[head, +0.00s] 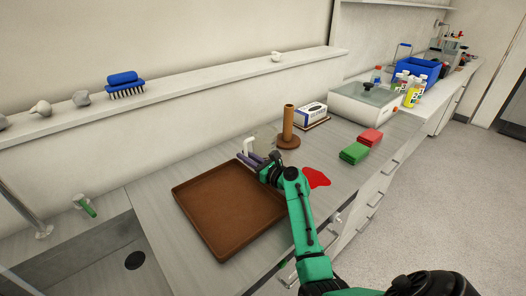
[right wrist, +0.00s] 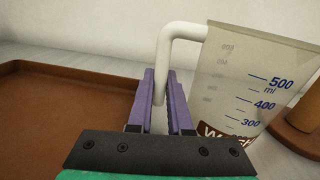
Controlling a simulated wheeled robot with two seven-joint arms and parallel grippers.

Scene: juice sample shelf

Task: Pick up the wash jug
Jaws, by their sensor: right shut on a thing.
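The wash jug (right wrist: 240,85) is a clear measuring jug with a white handle (right wrist: 180,32) and printed ml marks. It looks upright in the right wrist view, and its lower part is hidden by my gripper. In the head view only the white handle (head: 248,145) and a faint part of the jug show, behind my right gripper (head: 250,157). That gripper's purple fingers (right wrist: 166,105) are shut on the handle, one on each side. I cannot tell whether the jug touches the counter. My left gripper is not in view.
A brown tray (head: 190,205) lies left of the jug. A brown post on a round base (head: 288,140) stands close on the right. A sink is at left.

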